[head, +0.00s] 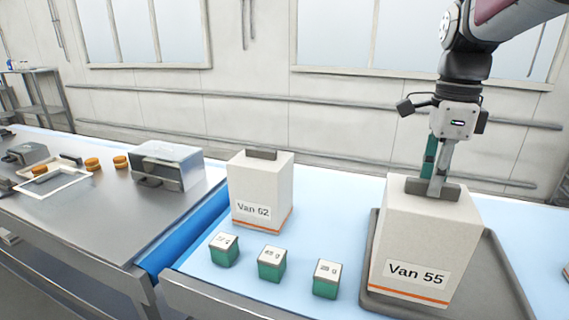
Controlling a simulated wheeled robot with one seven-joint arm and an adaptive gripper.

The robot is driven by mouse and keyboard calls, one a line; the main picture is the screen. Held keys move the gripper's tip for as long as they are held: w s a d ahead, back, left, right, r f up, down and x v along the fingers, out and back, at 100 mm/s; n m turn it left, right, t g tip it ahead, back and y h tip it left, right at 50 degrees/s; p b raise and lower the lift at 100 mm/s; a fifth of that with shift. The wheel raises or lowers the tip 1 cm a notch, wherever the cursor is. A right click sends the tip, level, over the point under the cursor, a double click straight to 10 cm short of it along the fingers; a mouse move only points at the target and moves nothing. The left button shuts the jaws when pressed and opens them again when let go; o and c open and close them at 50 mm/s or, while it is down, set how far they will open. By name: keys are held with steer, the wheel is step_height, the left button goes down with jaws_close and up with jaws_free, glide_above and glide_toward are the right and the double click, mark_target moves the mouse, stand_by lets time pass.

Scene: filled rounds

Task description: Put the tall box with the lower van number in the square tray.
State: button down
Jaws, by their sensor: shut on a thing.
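A tall cream box labelled "Van 55" (425,240) stands upright over the grey square tray (510,285) at the right, within its rim as seen here. I cannot tell whether its base touches the tray floor. My gripper (437,185) is above this box, shut on the grey handle on its top. A second tall cream box labelled "Van 62" (262,190) stands upright on the light blue surface left of the tray, with a grey handle on top. Both boxes have an orange stripe near the base. The box hides much of the tray.
A metal table (110,220) at left holds a metal case (168,165) and several round orange items. Blue surface is clear between the tall boxes.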

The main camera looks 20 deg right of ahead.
steer(key=w+d+f+p, duration=0.2)
steer(key=w+d+f, duration=0.2)
steer(key=w+d, duration=0.3)
steer(key=shift+w+d+f+p, duration=0.25)
steer(key=shift+w+d+p, duration=0.05)
steer(key=shift+d+p, duration=0.05)
steer(key=shift+f, duration=0.15)
steer(key=c, duration=1.6)
jaws_free()
steer(key=shift+c, duration=0.2)
steer(key=shift+o, duration=0.5)
